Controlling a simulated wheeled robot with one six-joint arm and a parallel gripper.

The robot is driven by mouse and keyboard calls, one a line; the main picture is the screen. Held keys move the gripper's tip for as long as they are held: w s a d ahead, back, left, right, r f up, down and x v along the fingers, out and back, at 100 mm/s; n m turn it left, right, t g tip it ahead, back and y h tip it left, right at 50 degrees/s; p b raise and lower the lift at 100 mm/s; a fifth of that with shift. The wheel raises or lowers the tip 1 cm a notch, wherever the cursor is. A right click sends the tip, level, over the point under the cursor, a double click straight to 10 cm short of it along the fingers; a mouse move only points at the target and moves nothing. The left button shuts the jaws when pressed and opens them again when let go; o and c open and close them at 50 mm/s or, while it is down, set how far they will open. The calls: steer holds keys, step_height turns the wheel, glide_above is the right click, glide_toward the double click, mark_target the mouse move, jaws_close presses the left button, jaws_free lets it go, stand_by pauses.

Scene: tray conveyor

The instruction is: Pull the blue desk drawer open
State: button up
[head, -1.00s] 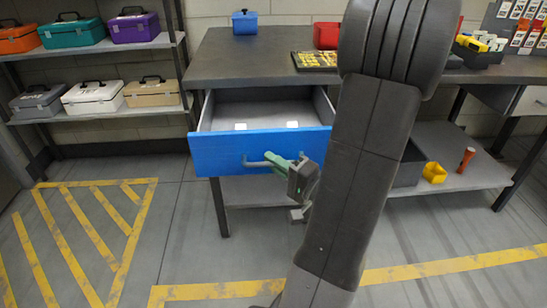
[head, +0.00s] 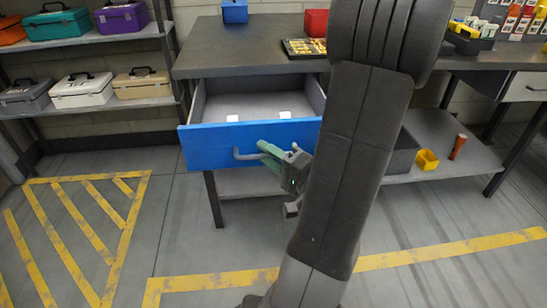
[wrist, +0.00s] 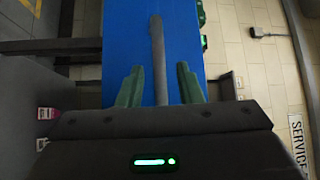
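The blue desk drawer (head: 205,150) stands pulled out from under the dark desk (head: 245,55), its grey inside showing. Its grey bar handle (head: 240,155) is on the front face; the handle's right part is hidden behind my gripper. My gripper (head: 265,154) is at the handle, with its green fingers pointing at the drawer front. In the wrist view the handle (wrist: 158,60) runs between the two fingers, with a gap on each side, so my gripper (wrist: 159,84) is open around it and not clamped.
Two small white items (head: 284,114) lie in the drawer. A blue box (head: 234,12) and a red bin (head: 315,22) stand on the desk. A shelf of toolboxes (head: 82,91) is at left. The floor before the drawer is clear, with yellow markings (head: 210,283).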

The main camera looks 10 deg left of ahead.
steer(key=p+v, duration=0.1)
steer(key=v, duration=1.3)
steer(key=shift+a, duration=0.1)
stand_by(0.3)
steer(key=shift+b+x, duration=0.5)
steer(key=shift+x, duration=6.4)
